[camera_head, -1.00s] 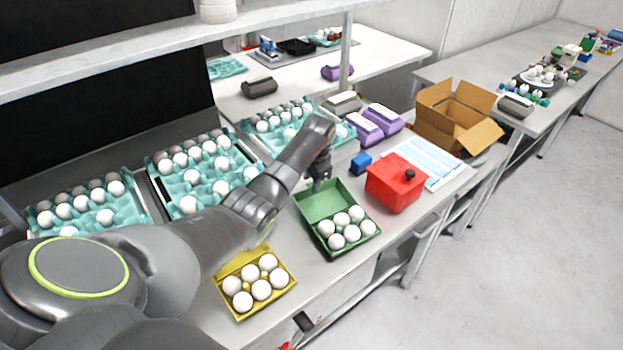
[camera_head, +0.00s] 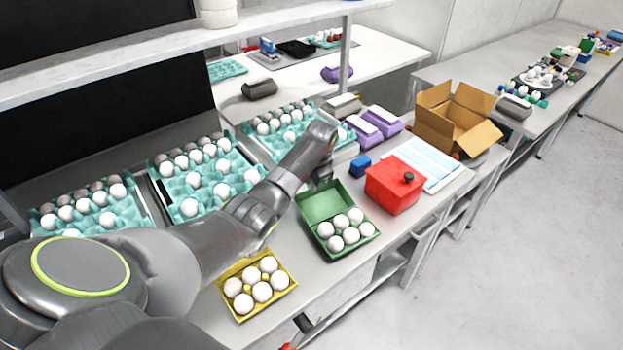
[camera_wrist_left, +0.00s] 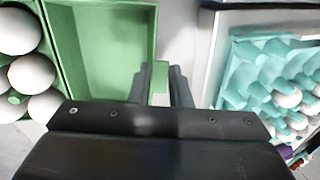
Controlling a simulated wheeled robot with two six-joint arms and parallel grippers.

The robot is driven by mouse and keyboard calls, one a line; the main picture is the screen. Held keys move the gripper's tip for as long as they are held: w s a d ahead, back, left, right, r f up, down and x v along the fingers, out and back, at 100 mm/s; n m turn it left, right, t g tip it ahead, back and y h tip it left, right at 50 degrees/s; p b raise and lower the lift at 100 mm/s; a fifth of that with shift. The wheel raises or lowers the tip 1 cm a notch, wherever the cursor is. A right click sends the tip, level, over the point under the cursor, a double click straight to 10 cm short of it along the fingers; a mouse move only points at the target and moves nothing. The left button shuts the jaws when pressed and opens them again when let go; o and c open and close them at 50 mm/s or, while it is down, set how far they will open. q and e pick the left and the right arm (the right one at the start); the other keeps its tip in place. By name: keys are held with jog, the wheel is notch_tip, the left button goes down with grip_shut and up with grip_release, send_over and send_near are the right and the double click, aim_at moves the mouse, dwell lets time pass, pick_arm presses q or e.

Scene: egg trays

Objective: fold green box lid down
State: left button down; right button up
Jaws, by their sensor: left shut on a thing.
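The green box (camera_head: 355,243) stands open near the front of the table with several white eggs in it. Its lid (camera_head: 325,203) is tilted up at the back, and it also shows in the left wrist view (camera_wrist_left: 105,45). My left gripper (camera_head: 322,180) is at the lid's back edge, mostly hidden behind the lid and my arm in the head view. In the left wrist view its fingers (camera_wrist_left: 161,80) are closed with a bit of green lid between them. My right gripper does not show.
A yellow egg box (camera_head: 237,312) with eggs stands open left of the green box. A red container (camera_head: 392,190) and a small blue block (camera_head: 360,165) are on its right. Teal egg trays (camera_head: 180,208) lie behind. An open cardboard box (camera_head: 440,125) stands farther right.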

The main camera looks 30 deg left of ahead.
aim_at(316, 202)
pick_arm(q)
jog(key=r+y+p, duration=0.1)
jog(key=d+r+t+p, duration=0.1)
jog(key=p, duration=0.1)
jog(key=s+r+y+p, duration=0.1)
jog(key=p, duration=0.1)
jog(key=shift+d+r+y, duration=0.1)
jog(key=shift+d+y, duration=0.2)
jog(key=shift+d, duration=0.1)
jog(key=shift+s+d+r+t+y+p, duration=0.3)
jog(key=shift+d+r+t+y+p, duration=0.2)
jog(key=shift+y, duration=0.25)
jog(key=shift+s+d+r+t+y+p, duration=0.35)
jog(key=shift+d+t+y+p, duration=0.25)
jog(key=shift+y, duration=0.15)
